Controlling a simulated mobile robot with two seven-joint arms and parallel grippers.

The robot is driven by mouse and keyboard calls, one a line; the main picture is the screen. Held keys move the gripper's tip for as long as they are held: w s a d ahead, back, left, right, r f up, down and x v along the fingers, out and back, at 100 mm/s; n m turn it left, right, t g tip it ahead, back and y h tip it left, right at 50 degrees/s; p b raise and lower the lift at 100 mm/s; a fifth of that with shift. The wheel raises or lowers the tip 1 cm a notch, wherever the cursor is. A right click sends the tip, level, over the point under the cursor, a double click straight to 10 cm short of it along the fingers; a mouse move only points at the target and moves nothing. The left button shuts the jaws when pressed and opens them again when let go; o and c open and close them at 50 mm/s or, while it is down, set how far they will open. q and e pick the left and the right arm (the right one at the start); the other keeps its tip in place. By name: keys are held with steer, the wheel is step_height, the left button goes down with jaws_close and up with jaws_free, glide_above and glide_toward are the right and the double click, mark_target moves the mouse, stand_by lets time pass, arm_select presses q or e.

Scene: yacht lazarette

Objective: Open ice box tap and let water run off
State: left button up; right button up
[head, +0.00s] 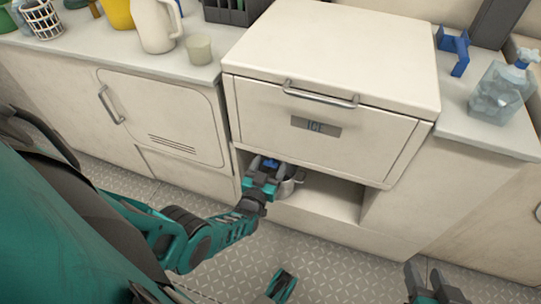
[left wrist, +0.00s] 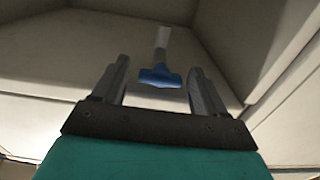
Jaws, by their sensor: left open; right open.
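The white ice box (head: 330,140) carries an ICE label and a metal handle on its front. Below it is an open niche. The tap's blue T-shaped handle (head: 270,163) shows at the niche's left end. In the left wrist view the blue tap handle (left wrist: 160,77) lies between and slightly beyond my open fingers, with a pale stem behind it. My left gripper (head: 262,177) is open at the niche; I cannot tell whether it touches the handle. My right gripper (head: 427,280) is open and empty at the bottom edge.
The left counter holds a white jug (head: 154,25), a cup (head: 199,48) and a white basket (head: 41,19). A clear bottle (head: 500,93) and a blue bracket (head: 454,50) stand on the right counter. The niche's right part is empty, and the metal floor (head: 340,265) is clear.

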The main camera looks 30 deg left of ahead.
arm_select(q)
steer(key=shift+c, duration=0.4)
steer(key=c, duration=1)
steer(key=shift+n, duration=1.4)
steer(key=o, duration=1.1)
